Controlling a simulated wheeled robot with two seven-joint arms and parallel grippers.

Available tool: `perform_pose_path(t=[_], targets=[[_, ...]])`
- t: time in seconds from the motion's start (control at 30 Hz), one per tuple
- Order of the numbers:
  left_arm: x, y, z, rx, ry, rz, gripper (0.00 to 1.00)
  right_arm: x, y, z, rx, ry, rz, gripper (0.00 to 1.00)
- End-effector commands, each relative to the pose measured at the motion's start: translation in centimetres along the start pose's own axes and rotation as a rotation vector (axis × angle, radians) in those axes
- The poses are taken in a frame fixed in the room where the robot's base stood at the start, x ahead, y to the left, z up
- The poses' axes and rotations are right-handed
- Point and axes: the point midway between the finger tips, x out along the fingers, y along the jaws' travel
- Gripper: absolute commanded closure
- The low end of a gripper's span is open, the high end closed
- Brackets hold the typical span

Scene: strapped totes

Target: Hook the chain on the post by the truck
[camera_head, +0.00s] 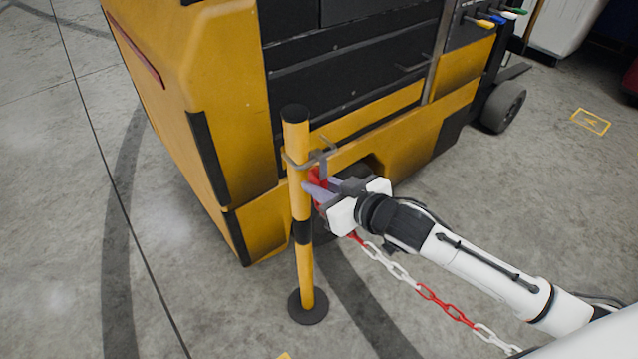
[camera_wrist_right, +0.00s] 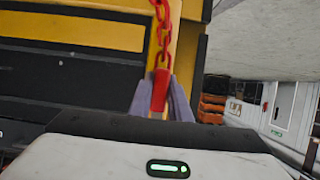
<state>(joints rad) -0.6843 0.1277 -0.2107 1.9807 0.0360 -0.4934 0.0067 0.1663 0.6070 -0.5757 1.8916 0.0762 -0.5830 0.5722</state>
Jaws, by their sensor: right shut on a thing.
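The post (camera_head: 304,260) is yellow with black bands and stands upright on a round dark base, close to the yellow truck (camera_head: 235,90). A grey hook (camera_head: 322,152) sticks out from a ring near its top. My right gripper (camera_head: 312,190) is just right of the post, below the hook, shut on a red part of the chain. The red and white chain (camera_head: 400,272) hangs from the gripper and runs down to the lower right. In the right wrist view, red links (camera_wrist_right: 163,40) stretch from the fingertips (camera_wrist_right: 161,100) to the top edge. Whether the chain touches the hook cannot be told. My left gripper is not in view.
The truck's body fills the space behind the post. Its dark wheel (camera_head: 503,105) and coloured levers (camera_head: 492,17) are at the upper right. A yellow floor marking (camera_head: 590,122) lies at the right. The floor left of the post is clear.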

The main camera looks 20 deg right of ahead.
Motion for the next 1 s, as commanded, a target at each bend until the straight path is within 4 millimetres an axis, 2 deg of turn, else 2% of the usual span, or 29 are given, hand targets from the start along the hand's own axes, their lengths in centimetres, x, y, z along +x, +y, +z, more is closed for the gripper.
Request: perform_pose_path(t=[0.17, 0.2, 0.33, 0.67, 0.77, 1.0], targets=[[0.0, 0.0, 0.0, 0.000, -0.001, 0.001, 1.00, 0.0, 0.0, -0.1, 0.000, 0.001, 0.000, 1.00], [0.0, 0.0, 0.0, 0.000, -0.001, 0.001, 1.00, 0.0, 0.0, -0.1, 0.000, 0.001, 0.000, 0.81], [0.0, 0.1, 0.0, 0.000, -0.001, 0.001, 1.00, 0.0, 0.0, -0.1, 0.000, 0.001, 0.000, 0.61], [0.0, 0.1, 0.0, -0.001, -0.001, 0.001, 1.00, -0.3, 0.0, 0.0, 0.000, -0.001, 0.000, 0.61], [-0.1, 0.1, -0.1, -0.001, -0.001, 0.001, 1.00, -1.4, 0.0, 0.1, -0.001, -0.002, 0.000, 0.61], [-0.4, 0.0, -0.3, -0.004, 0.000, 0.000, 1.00, -6.2, 0.0, 0.1, -0.002, -0.003, 0.000, 0.61]])
